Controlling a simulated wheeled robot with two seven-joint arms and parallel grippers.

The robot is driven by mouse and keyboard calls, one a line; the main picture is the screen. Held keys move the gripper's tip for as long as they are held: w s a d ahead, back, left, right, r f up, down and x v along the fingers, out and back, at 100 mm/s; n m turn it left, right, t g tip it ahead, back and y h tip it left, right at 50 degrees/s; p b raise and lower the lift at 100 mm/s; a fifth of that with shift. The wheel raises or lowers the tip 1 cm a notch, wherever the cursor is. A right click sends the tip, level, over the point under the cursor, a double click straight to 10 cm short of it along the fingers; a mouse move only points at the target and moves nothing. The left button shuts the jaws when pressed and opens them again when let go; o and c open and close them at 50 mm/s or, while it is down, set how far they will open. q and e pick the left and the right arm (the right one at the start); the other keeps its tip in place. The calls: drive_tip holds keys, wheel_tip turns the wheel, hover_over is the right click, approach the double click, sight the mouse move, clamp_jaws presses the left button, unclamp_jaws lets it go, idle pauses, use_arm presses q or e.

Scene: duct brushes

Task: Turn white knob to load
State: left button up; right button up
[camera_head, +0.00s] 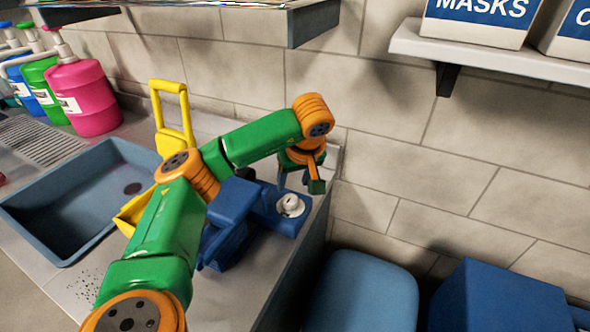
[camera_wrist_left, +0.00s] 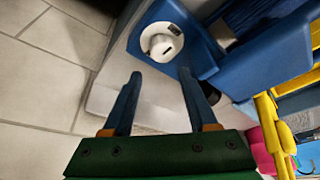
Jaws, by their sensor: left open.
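The white knob (camera_head: 291,205) sits on a blue machine (camera_head: 234,204) at the right end of the counter. In the left wrist view the white knob (camera_wrist_left: 162,42) shows as a round dial with a raised grip and a small dark mark, set in the blue housing (camera_wrist_left: 205,48). My left gripper (camera_head: 298,186) hangs just above and behind the knob. In the left wrist view its two fingers (camera_wrist_left: 160,75) are apart with nothing between them, and the knob lies just past the tips. My arm hides part of the machine. My right gripper is not in view.
A blue sink (camera_head: 38,205) and yellow item (camera_head: 173,115) lie to the left. Pink (camera_head: 85,97) and other bottles stand at the back left. A wall shelf (camera_head: 490,62) holds boxes. Blue bins (camera_head: 362,293) stand right of the counter, and a tiled wall is behind.

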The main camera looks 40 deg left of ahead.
sight(290, 197)
use_arm(q)
drive_tip(key=f, duration=0.1)
drive_tip(key=s+f, duration=0.1)
drive_tip(key=f, duration=0.1)
drive_tip(key=shift+s+d+p, duration=0.2)
drive_tip(key=shift+p, duration=0.2)
drive_tip(key=shift+x, duration=1)
drive_tip(key=shift+w+a+f, duration=0.3)
drive_tip(key=shift+w, duration=0.15)
drive_tip(key=shift+s+d+r, duration=0.15)
drive_tip(key=c, duration=0.9)
clamp_jaws()
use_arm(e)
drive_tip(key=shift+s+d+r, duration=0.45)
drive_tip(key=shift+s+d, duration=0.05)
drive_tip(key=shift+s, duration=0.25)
